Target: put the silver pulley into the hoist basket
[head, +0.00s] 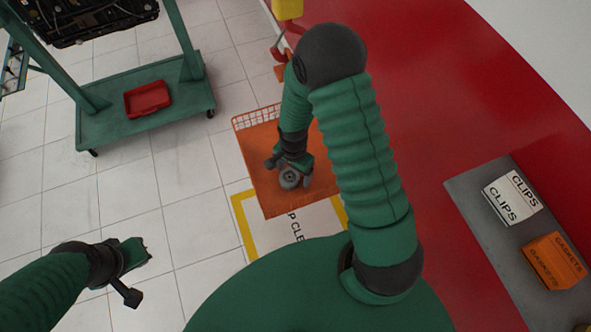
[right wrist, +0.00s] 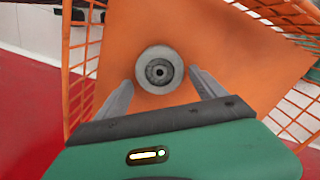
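The silver pulley (head: 289,179) is in the orange hoist basket (head: 282,204), seen from above in the head view. In the right wrist view the pulley (right wrist: 159,70) lies against the basket's orange floor (right wrist: 225,45), with its round face toward the camera. My right gripper (head: 291,170) is over the basket at the pulley. In the right wrist view its two fingers (right wrist: 160,88) are spread apart, one on each side of the pulley's near edge, with gaps beside it. My left gripper (head: 140,252) is away at the lower left over the floor; its fingers are too unclear to read.
A green wheeled stand (head: 150,112) with a red tray (head: 147,99) is at the upper left. A grey bench (head: 490,215) at the right carries a white CLIPS box (head: 512,198) and an orange GASKETS box (head: 553,262). Mesh walls (right wrist: 285,15) edge the basket. Tiled floor lies clear at left.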

